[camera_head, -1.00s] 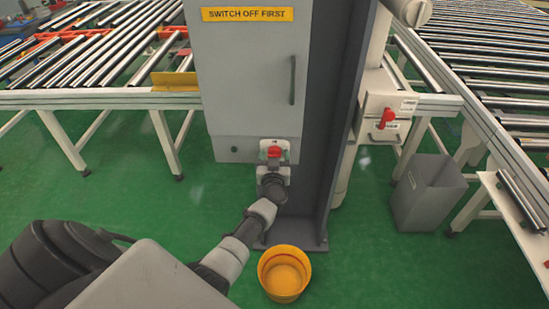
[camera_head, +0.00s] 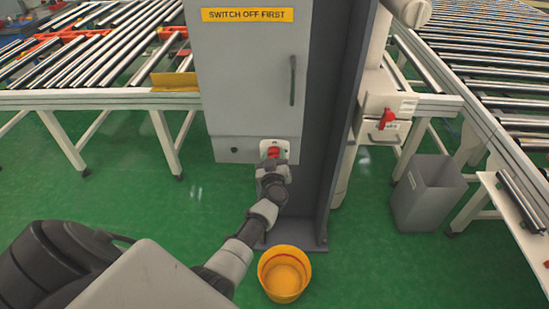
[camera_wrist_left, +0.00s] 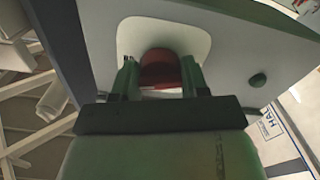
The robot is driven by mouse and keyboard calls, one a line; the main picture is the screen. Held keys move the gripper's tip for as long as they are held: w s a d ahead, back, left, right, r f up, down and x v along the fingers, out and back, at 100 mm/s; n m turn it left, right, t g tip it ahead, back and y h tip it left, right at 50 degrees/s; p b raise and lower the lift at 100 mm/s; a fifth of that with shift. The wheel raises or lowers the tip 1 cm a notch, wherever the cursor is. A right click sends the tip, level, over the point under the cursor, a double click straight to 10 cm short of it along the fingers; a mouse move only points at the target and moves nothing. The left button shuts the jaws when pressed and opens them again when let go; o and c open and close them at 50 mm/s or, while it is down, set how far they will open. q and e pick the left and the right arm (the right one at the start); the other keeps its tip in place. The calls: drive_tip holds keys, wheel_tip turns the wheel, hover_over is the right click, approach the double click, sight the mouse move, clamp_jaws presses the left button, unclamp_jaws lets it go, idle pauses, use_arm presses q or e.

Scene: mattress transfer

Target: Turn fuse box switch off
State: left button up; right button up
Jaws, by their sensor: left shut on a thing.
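The grey fuse box (camera_head: 248,75) hangs on a dark column, with a yellow "SWITCH OFF FIRST" label (camera_head: 247,15) near its top and a dark handle on its right. Its red switch (camera_head: 273,152) sits on a white plate at the lower right of the front. My left gripper (camera_head: 273,162) is up against the switch from below. In the left wrist view the red switch (camera_wrist_left: 160,70) is between the two fingers of the gripper (camera_wrist_left: 160,78), which are shut on it. The lower part of the switch is hidden by the gripper. My right gripper is not in view.
A yellow bucket (camera_head: 284,274) stands on the green floor below my left arm. A grey bin (camera_head: 428,192) is at the right. Roller conveyors (camera_head: 90,40) lie on both sides. Another red switch (camera_head: 386,118) is on a white box right of the column.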

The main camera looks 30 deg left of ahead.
use_arm(q)
drive_tip(key=n, duration=0.3)
drive_tip(key=shift+f+n, duration=0.1)
drive_tip(key=shift+n, duration=0.3)
drive_tip(key=n+b, duration=0.1)
drive_tip(key=n, duration=0.2)
drive_tip(key=shift+n, duration=0.3)
drive_tip(key=n+b, duration=0.1)
drive_tip(key=n, duration=0.2)
drive_tip(key=shift+d+n, duration=0.1)
drive_tip(key=shift+n, duration=0.2)
drive_tip(key=shift+n+b, duration=0.55)
drive_tip(key=shift+n, duration=1.25)
drive_tip(key=o, duration=0.9)
